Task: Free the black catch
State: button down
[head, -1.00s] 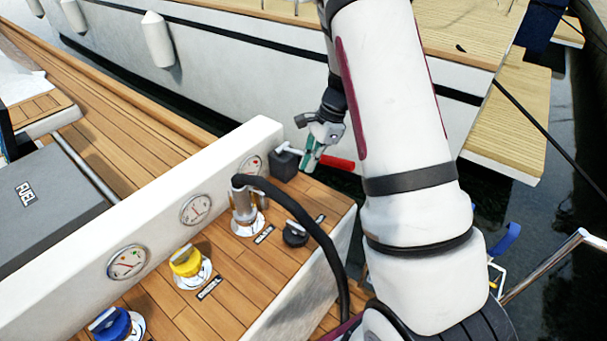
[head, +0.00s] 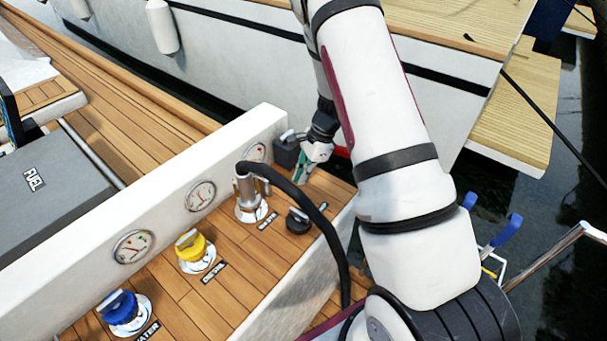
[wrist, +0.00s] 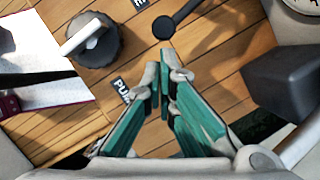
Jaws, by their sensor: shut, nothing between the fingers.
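My gripper (head: 304,170) is shut and empty, with green-padded fingers pointing down over the teak top beside the dark box. In the wrist view its fingertips (wrist: 164,80) are together. A black lever with a round end (wrist: 164,27) lies just beyond the fingertips in that view, apart from them; its other end runs out of the frame. It may be the black catch; I cannot tell for sure. A black cap with a grey handle (head: 298,220) sits on the teak, nearer the camera than my gripper; it also shows in the wrist view (wrist: 92,45).
A dark box (head: 287,152) stands beside my gripper. A metal nozzle (head: 248,200) with a black hose stands in a deck filler. Yellow (head: 192,247) and blue (head: 120,308) caps are farther left. A white gauge panel (head: 165,222) runs behind them.

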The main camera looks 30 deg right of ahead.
jog(key=s+a+m+t, duration=0.1)
jog(key=s+a+m, duration=0.1)
jog(key=m, duration=0.1)
jog(key=shift+w, duration=0.15)
dwell(0.5)
